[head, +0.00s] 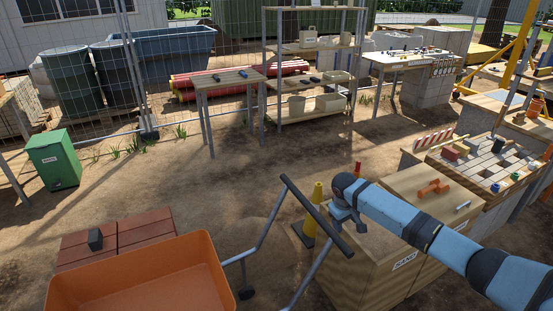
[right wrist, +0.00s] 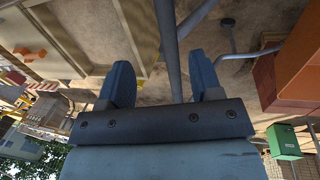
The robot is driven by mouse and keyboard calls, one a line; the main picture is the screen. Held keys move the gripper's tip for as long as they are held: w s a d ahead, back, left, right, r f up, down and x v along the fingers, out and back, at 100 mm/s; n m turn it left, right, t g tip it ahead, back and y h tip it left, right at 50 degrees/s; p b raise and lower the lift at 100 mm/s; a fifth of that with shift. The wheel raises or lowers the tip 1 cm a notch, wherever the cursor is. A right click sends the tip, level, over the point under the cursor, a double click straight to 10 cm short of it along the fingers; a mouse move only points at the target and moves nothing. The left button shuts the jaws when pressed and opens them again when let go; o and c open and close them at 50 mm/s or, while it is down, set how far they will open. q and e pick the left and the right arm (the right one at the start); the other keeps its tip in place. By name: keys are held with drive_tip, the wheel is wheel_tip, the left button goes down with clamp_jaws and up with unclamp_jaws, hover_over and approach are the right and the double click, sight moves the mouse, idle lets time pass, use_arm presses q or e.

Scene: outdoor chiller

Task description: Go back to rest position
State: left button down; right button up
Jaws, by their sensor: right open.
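My right gripper (head: 346,222) comes in from the right on a blue arm, at the grey handle bar (head: 309,205) of an orange cart (head: 140,285). In the right wrist view my right gripper (right wrist: 162,82) has its two blue fingers wide apart. The grey handle bar (right wrist: 167,45) shows in the gap between them; I cannot tell how deep it sits or whether a finger touches it. My left gripper is not in view.
A wooden cabinet (head: 385,245) stands under my right arm, with an orange handle-like piece (head: 433,188) on top. A yellow bollard (head: 313,210) stands beside it. A green bin (head: 54,160) is at the left. Open dirt ground (head: 190,170) lies in the middle.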

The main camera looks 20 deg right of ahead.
drive_tip(key=s+a+f+n+t+y, duration=0.2)
drive_tip(key=s+a+f, duration=0.4)
drive_tip(key=a, duration=0.4)
drive_tip(key=s+a+f+n+t+y, duration=0.1)
drive_tip(key=s+a+f+t, duration=0.1)
drive_tip(key=s+a+f, duration=0.55)
drive_tip(key=s+a+r+t+y, duration=0.1)
drive_tip(key=s+a+r+t, duration=0.2)
drive_tip(key=s+a, duration=0.3)
drive_tip(key=s+a+r+t+y+p, duration=0.1)
drive_tip(key=s+a+r+t, duration=0.3)
drive_tip(key=s, duration=0.6)
drive_tip(key=shift+a, duration=1.15)
